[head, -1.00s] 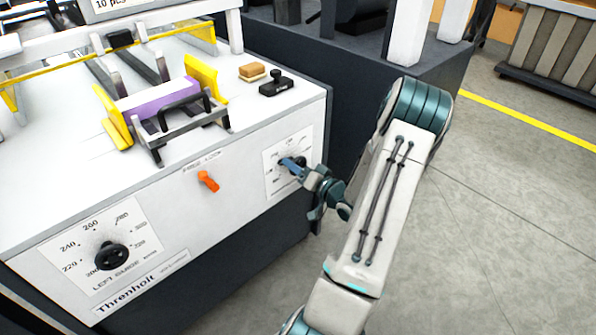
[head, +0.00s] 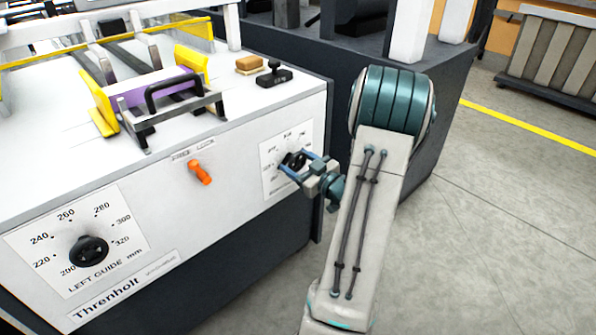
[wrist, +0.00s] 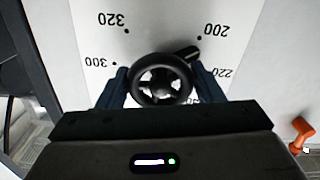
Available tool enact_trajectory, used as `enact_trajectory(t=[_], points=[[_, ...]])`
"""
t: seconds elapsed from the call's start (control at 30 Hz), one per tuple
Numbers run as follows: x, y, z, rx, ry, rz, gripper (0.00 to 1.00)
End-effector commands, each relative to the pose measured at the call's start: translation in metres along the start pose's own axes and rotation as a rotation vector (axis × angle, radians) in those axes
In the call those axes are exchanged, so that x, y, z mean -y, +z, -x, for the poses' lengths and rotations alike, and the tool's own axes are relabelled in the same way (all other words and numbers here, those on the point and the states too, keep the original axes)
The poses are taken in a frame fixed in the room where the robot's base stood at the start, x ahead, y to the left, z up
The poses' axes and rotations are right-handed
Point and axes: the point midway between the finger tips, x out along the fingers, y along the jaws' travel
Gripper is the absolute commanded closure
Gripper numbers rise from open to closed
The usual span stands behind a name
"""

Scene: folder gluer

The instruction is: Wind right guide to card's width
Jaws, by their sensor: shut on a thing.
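The right guide knob (wrist: 160,78) is a small black handwheel on a white dial plate (wrist: 82,20) in the wrist view. Its dark lug (wrist: 187,53) points up and right, toward the 200 mark. My gripper (wrist: 161,90) has one blue finger on each side of the wheel and is shut on it. In the head view my gripper (head: 298,168) is at the dial on the right of the front panel, partly covering the knob. The purple card (head: 150,92) lies between the yellow left guide (head: 103,108) and the yellow right guide (head: 191,65).
The left guide knob (head: 89,251) is at the panel's lower left. An orange lock lever (head: 200,172) sits between the dials. A stamp (head: 274,75) and a brown block (head: 249,63) lie on top. Open floor (head: 480,230) is on the right.

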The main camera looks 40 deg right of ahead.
Motion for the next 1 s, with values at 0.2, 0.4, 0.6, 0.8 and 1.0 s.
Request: enact_trajectory(t=[0.2,0.4,0.6,0.8,1.0], points=[[0.0002,0.004,0.0007,0.003,0.001,0.13,0.62],[-0.0003,0.0026,0.0008,0.003,0.001,0.197,0.62],[-0.0007,0.0018,0.0009,0.004,0.0,0.224,0.62],[-0.0008,0.0014,0.001,0.004,0.0,0.227,0.62],[-0.0008,0.0014,0.001,0.004,0.0,0.227,0.34]])
